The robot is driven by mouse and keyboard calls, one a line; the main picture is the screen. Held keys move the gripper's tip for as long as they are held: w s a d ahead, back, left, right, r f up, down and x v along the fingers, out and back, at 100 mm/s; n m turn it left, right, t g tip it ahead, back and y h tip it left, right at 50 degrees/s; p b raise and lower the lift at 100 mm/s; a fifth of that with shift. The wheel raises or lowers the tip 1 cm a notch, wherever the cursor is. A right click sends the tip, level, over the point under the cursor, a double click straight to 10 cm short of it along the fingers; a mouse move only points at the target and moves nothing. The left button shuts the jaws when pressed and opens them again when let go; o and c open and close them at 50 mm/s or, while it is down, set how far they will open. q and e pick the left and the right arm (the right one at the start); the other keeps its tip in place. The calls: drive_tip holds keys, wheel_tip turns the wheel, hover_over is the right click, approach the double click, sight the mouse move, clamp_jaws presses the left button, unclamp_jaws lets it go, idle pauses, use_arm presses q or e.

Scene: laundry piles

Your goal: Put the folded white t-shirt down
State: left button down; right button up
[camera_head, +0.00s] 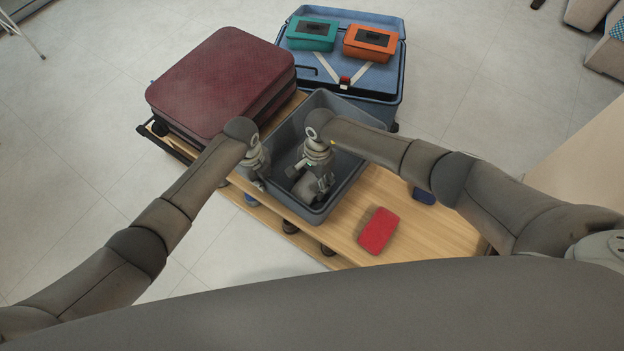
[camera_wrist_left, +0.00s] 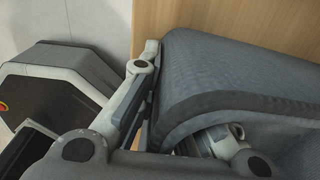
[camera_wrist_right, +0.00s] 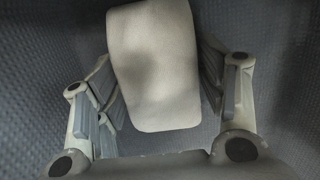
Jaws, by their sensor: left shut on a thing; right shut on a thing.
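The folded white t-shirt (camera_wrist_right: 155,65) looks like a pale, rounded, flat bundle in the right wrist view. My right gripper (camera_wrist_right: 165,95) is shut on it, with a finger on either side. Both are inside the grey bin (camera_head: 350,110), and the bin's textured walls surround them. Whether the t-shirt touches the bin's floor I cannot tell. In the head view my right gripper (camera_head: 320,188) reaches down into the bin and largely covers the t-shirt. My left gripper (camera_head: 260,180) is shut on the bin's left wall, which also shows in the left wrist view (camera_wrist_left: 240,75).
The bin stands on a wooden bench (camera_head: 425,230). A red folded item (camera_head: 378,231) and a dark blue item (camera_head: 424,196) lie right of it. A maroon suitcase (camera_head: 220,80) is at the left. A blue suitcase (camera_head: 352,75) behind carries teal (camera_head: 311,35) and orange (camera_head: 369,43) pouches.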

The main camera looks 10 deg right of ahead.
drive_tip(key=shift+f, duration=0.1)
drive_tip(key=o, duration=1.1)
wheel_tip(320, 180, up, 12)
drive_tip(key=w+d, duration=0.1)
drive_tip(key=shift+d, duration=0.15)
drive_tip(key=shift+w, duration=0.15)
use_arm(q)
drive_tip(key=c, duration=1.5)
unclamp_jaws()
drive_tip(key=shift+c, duration=0.2)
